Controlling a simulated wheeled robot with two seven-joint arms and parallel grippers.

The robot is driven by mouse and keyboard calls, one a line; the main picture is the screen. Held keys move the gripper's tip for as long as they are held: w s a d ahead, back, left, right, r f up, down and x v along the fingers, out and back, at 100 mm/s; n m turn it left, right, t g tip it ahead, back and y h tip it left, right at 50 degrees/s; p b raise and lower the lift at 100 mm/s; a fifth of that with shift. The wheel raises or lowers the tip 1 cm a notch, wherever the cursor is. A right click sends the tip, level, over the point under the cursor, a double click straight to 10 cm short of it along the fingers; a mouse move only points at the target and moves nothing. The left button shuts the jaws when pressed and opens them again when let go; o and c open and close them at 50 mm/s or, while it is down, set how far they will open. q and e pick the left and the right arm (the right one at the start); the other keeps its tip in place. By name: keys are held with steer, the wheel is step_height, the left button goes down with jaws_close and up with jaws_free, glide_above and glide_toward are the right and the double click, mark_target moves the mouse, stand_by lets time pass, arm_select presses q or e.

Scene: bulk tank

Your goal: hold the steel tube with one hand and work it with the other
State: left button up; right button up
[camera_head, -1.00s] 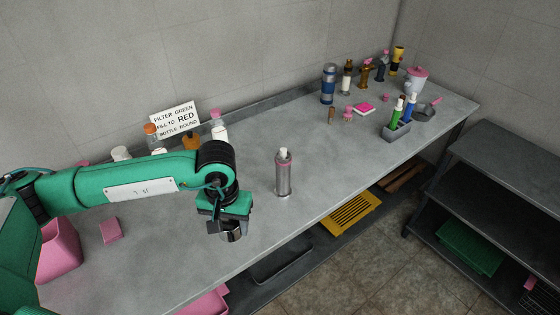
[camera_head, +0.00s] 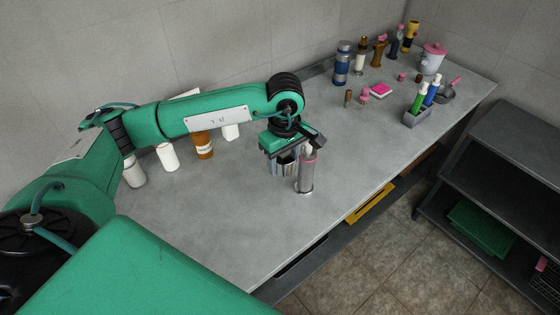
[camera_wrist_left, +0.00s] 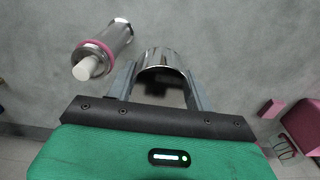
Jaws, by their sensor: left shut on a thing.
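A slim steel tube (camera_head: 306,176) with a pink ring and a white tip stands upright on the grey bench, near its front edge. It also shows at the upper left of the left wrist view (camera_wrist_left: 112,42). My left gripper (camera_head: 285,157) is shut on a wider, shiny steel cylinder (camera_head: 283,168), just left of the tube. In the left wrist view the shiny cylinder (camera_wrist_left: 163,60) sits between the fingers, with a small gap to the tube. Its far end is hidden. My right gripper is not in view.
White containers (camera_head: 167,156) and an orange-brown bottle (camera_head: 203,145) stand behind my left arm. A grey caddy (camera_head: 416,117) with green and blue bottles, a blue-banded flask (camera_head: 343,64) and a pink-lidded jug (camera_head: 432,58) stand farther right.

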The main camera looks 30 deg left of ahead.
arm_select(q)
steer(key=w+a+r+n, duration=0.2)
steer(key=w+a+n, duration=0.3)
steer(key=n, duration=0.8)
steer(key=n+b, duration=0.1)
steer(key=n, duration=1.7)
glide_above(262, 171)
step_height(262, 171, down, 18)
steer(key=p, duration=0.3)
steer(key=shift+s+f, duration=0.1)
steer(key=shift+f, duration=0.15)
steer(key=shift+f+p, duration=0.3)
steer(key=shift+f, duration=0.05)
steer(key=shift+f, duration=0.2)
steer(key=o, duration=1.1)
steer(key=shift+c, duration=0.2)
